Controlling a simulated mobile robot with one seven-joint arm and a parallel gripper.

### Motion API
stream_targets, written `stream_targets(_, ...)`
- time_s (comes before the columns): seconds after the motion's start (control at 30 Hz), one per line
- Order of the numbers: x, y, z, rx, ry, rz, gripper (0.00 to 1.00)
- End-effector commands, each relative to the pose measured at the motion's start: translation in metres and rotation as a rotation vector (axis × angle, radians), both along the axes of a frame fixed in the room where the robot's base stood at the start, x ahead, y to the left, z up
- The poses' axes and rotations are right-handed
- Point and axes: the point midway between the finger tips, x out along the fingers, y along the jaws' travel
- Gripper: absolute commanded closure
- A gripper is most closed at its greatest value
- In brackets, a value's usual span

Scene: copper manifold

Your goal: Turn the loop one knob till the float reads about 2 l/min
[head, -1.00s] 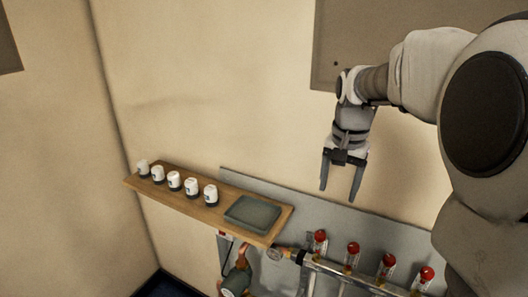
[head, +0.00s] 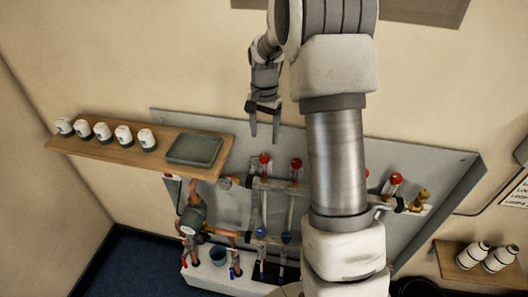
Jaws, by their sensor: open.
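The copper manifold is mounted on a grey back panel (head: 430,160). Its upper bar carries red-capped flow meters; one red cap (head: 264,158) is at the left, a second (head: 296,163) beside it, and another (head: 396,179) right of my arm. Blue knobs sit on the lower bar, one at the left (head: 260,232) and one beside it (head: 286,237). My arm hides the middle of the manifold. The float readings and loop labels are too small to read. My gripper (head: 265,138) is open and empty, pointing down, above the leftmost red caps in the picture and touching nothing visible.
A wooden shelf (head: 100,150) left of the manifold holds several white-capped jars and a grey-green tray (head: 193,162).

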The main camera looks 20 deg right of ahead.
Motion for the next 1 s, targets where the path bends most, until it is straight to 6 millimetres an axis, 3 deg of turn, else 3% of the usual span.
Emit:
stream_targets(0.2,-0.001,0.001,-0.046,0.001,0.005,0.0,0.29)
stream_targets(0.4,0.0,0.0,-0.073,0.001,0.002,0.001,0.29)
stream_targets(0.83,0.0,0.0,-0.083,0.0,0.0,0.001,0.29)
stream_targets(1.0,0.0,0.0,-0.083,0.0,0.0,0.001,0.6)
